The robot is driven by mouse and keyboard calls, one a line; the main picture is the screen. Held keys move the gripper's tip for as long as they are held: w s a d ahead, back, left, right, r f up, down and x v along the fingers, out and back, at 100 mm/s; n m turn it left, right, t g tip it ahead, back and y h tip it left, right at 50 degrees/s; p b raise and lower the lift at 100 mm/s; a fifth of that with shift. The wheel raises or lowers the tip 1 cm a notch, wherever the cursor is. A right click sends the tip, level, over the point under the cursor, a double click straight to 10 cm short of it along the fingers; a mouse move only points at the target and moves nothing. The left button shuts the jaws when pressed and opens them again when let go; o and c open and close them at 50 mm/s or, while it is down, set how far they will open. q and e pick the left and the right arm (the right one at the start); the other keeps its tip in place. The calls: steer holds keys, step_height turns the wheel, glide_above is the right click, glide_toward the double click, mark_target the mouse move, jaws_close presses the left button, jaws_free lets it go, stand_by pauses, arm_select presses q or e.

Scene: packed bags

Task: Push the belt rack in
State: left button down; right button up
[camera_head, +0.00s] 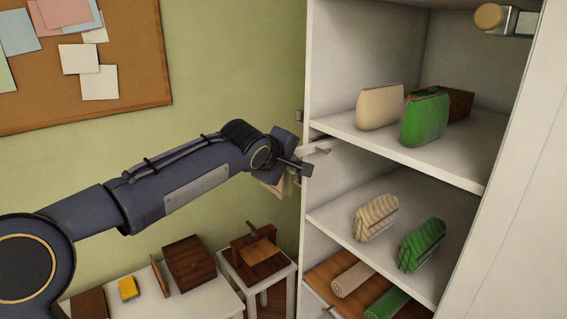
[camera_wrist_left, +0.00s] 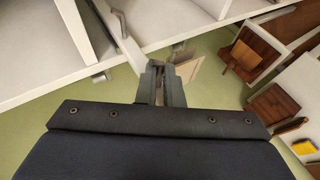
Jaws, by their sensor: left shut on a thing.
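The belt rack looks like a narrow white bar (camera_wrist_left: 126,48) reaching out from the left side of the cabinet. It also shows in the head view (camera_head: 312,149) at the cabinet's left front edge. My left gripper (camera_wrist_left: 160,82) is at the outer end of this bar and shut on it; the exact contact is partly hidden by the fingers. In the head view my left gripper (camera_head: 300,167) is just left of the cabinet's front edge. A beige piece (camera_wrist_left: 187,69) hangs beside the fingers. My right gripper is not in view.
The open cabinet's upper shelf (camera_head: 340,125) holds a cream bag (camera_head: 380,107), a green bag (camera_head: 425,118) and a brown box. Two striped bags stand below, with rolls in a wooden drawer (camera_head: 320,268) underneath. A white table (camera_head: 210,300) with boxes stands at lower left.

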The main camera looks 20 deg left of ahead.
arm_select(q)
steer(key=shift+w+d+f, duration=0.3)
steer(key=shift+d, duration=0.3)
steer(key=shift+w, duration=0.1)
